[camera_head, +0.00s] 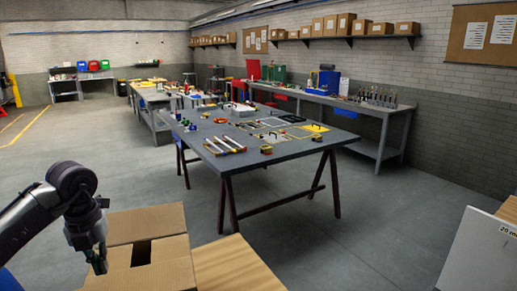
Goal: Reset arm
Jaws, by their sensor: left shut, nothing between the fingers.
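My left arm comes in at the lower left, bent at a dark rounded joint. My left gripper (98,262) points down at the left edge of an open cardboard box (147,222). Its fingers are together with nothing between them. Whether it touches the box flap or hangs just above it I cannot tell. The inside of the box is mostly hidden; only a dark gap shows between the flaps. My right gripper is not in view.
A dark work table (290,155) on trestle legs stands ahead, with tools and small parts on it. A long bench (375,148) runs along the right wall. A wooden surface (235,268) lies beside the box. A white panel (480,255) stands at lower right. Grey floor between is clear.

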